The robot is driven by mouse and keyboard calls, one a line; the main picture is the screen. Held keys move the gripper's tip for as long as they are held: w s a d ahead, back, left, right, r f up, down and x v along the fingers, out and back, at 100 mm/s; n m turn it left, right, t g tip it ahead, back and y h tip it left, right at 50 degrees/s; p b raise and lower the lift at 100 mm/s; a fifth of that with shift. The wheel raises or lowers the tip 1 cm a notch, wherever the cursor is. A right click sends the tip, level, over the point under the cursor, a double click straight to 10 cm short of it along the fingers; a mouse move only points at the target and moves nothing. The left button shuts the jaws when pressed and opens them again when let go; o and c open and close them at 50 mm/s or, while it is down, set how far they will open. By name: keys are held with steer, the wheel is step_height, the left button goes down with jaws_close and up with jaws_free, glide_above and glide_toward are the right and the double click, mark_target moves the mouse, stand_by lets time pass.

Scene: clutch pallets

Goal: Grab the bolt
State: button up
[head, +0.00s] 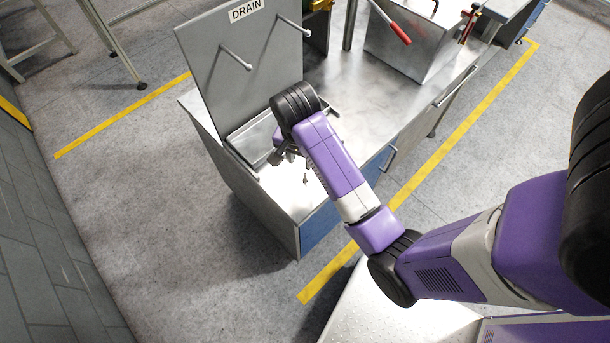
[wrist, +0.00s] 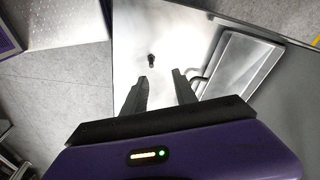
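The bolt (wrist: 151,61) is small and dark and lies on the bare metal bench top (wrist: 180,40) in the wrist view. It also shows in the head view as a small dark thing (head: 305,178) near the bench's front corner. My gripper (wrist: 160,75) is open, with its two dark fingers apart and nothing between them. The bolt lies just past the fingertips, nearer the left finger's line. In the head view my gripper (head: 283,155) is over the bench, partly hidden by my wrist.
A shallow metal tray (wrist: 235,68) lies right of the fingers in the wrist view. In the head view an upright panel marked DRAIN (head: 225,65) with pegs stands behind it. A metal box (head: 415,45) with a red-handled lever (head: 398,30) is farther along the bench.

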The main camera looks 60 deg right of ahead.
mark_target(305, 174)
steer(key=shift+s+d+f+p, duration=0.1)
steer(key=shift+s+f+p, duration=0.1)
steer(key=shift+f, duration=1.15)
steer(key=shift+s+d+f+p, duration=0.1)
steer(key=shift+s+f+p, duration=0.1)
steer(key=shift+f, duration=1.1)
steer(key=shift+s+d+f+p, duration=0.1)
steer(key=shift+s+f+p, duration=0.1)
steer(key=shift+f, duration=1.15)
jaws_close()
